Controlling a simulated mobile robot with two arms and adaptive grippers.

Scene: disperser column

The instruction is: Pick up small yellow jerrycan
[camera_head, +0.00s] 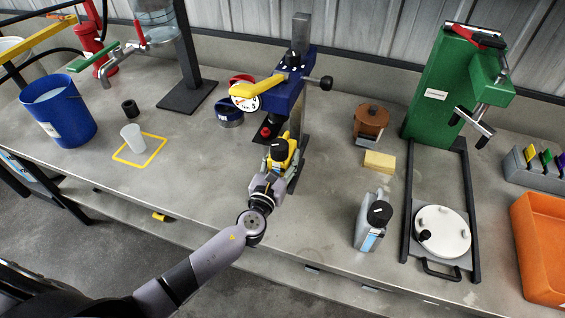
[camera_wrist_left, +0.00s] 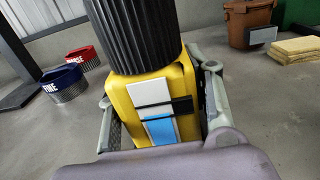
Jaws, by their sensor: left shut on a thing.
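The small yellow jerrycan (camera_head: 291,146) stands upright near the base of the blue column device in the head view, partly hidden by my left gripper. Its ribbed black cap shows on top. In the left wrist view the jerrycan (camera_wrist_left: 180,85) fills the middle, with a white and blue label facing the camera. My left gripper (camera_head: 280,165) has its fingers on both sides of the jerrycan and is shut on it. I cannot tell whether the jerrycan's bottom touches the bench. My right gripper is not in view.
The blue disperser column (camera_head: 290,92) stands right behind the jerrycan. A grey jerrycan (camera_head: 371,225), a yellow sponge (camera_head: 379,162) and a brown pot (camera_head: 371,118) are to the right. A blue bucket (camera_head: 58,112) is at left.

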